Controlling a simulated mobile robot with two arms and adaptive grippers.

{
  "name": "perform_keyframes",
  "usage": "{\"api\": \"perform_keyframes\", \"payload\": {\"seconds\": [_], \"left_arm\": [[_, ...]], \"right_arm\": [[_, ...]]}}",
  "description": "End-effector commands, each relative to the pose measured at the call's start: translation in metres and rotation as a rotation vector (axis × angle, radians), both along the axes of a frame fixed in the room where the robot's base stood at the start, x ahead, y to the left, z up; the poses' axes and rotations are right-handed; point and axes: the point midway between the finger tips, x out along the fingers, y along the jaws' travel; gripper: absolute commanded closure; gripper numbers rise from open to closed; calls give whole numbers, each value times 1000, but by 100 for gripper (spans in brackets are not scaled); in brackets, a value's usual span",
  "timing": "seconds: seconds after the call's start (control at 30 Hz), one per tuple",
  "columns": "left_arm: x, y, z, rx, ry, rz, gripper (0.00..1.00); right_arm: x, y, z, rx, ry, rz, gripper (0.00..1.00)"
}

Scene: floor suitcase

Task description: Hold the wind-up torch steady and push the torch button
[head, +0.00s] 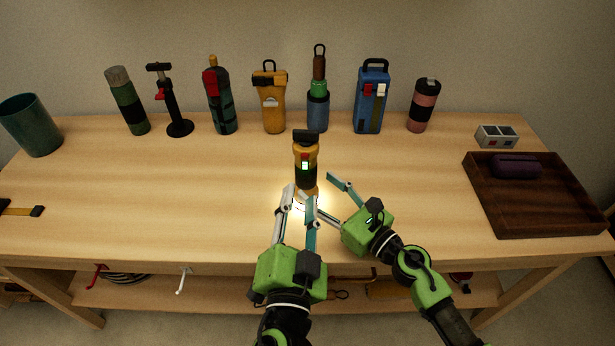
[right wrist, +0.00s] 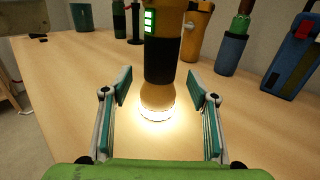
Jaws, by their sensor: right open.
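The torch (head: 306,152) is yellow with a black cap and a black middle band. It stands upright on the table, its glowing lens end down. A lit green display (head: 305,166) with a small red patch above it faces the head camera. My right gripper (head: 335,197) is open; in the right wrist view the torch (right wrist: 163,60) stands ahead between its spread fingers (right wrist: 160,92), without visible contact. My left gripper (head: 300,196) is in front of the torch's lower end, fingers apart, with no clear hold. I cannot make out which part is the button.
Several bottles, a pump (head: 173,110) and a blue case (head: 371,95) line the back. A teal cup (head: 32,125) stands at left. A dark wooden tray (head: 535,215) holding a purple case (head: 517,167) is at right. The table left of the torch is mostly clear.

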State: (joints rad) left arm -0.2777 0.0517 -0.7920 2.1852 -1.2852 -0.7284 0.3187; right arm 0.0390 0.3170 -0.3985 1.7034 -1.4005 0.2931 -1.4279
Motion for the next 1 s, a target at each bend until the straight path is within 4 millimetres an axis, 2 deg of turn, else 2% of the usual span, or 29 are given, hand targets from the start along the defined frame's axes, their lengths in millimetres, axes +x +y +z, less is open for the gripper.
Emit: {"api": "perform_keyframes", "payload": {"seconds": [0.1,0.3,0.73,0.77,0.93,1.0], "left_arm": [[0,0,0,0,0,0,72],[0,0,0,0,0,0,72],[0,0,0,0,0,0,72],[0,0,0,0,0,0,72],[0,0,0,0,0,0,72],[0,0,0,0,0,0,75]], "right_arm": [[18,15,1,2,-1,-1,46],[37,31,0,1,0,-1,46],[44,38,0,0,0,-1,46],[44,38,0,0,0,-1,51],[44,37,0,-1,1,-1,96],[44,37,0,0,0,-1,96]]}}
